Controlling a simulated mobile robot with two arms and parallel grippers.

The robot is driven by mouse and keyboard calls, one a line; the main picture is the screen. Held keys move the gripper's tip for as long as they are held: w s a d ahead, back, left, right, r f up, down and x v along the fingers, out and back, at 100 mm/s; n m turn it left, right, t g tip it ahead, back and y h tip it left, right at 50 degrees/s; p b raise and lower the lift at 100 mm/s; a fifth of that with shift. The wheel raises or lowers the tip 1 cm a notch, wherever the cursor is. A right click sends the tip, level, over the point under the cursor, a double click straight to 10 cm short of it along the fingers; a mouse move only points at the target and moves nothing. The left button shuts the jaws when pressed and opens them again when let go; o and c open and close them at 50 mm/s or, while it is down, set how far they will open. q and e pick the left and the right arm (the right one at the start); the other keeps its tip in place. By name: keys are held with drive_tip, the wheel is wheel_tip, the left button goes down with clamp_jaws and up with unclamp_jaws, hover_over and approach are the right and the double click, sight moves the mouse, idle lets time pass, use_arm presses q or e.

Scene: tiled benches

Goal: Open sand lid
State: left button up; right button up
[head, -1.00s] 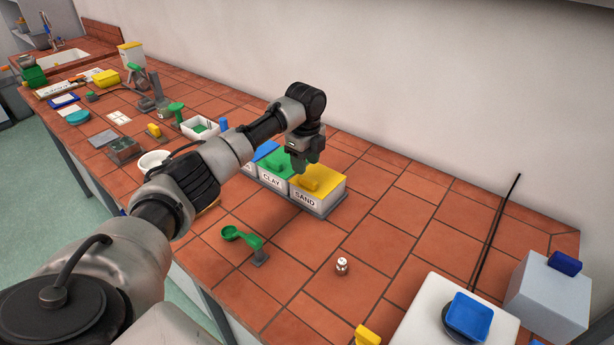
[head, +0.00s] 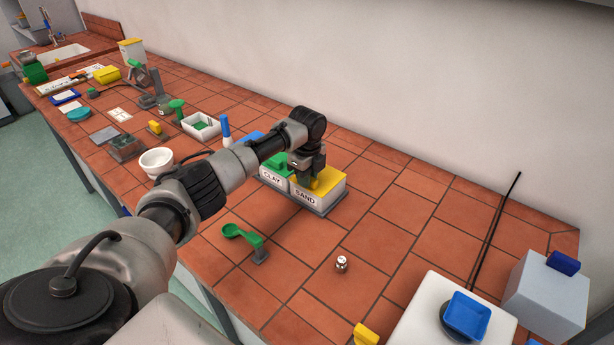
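The sand box (head: 306,195) is white with a "SAND" label and a yellow lid (head: 329,180). It stands at the right end of a row of labelled boxes on the bench, and its lid is on. My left gripper (head: 307,182) points down at the yellow handle of that lid and hides part of it. I cannot tell whether the fingers are closed on the handle. My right gripper is out of view.
The clay box (head: 271,176) with a green lid stands directly left of the sand box. A blue lid (head: 250,138) shows behind my arm. A green scoop (head: 243,236) and a small metal weight (head: 341,263) lie in front. The tiles right of the sand box are clear.

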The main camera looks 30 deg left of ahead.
use_arm(q)
drive_tip(key=shift+w+r, duration=0.15)
drive_tip(key=shift+r, duration=0.2)
clamp_jaws()
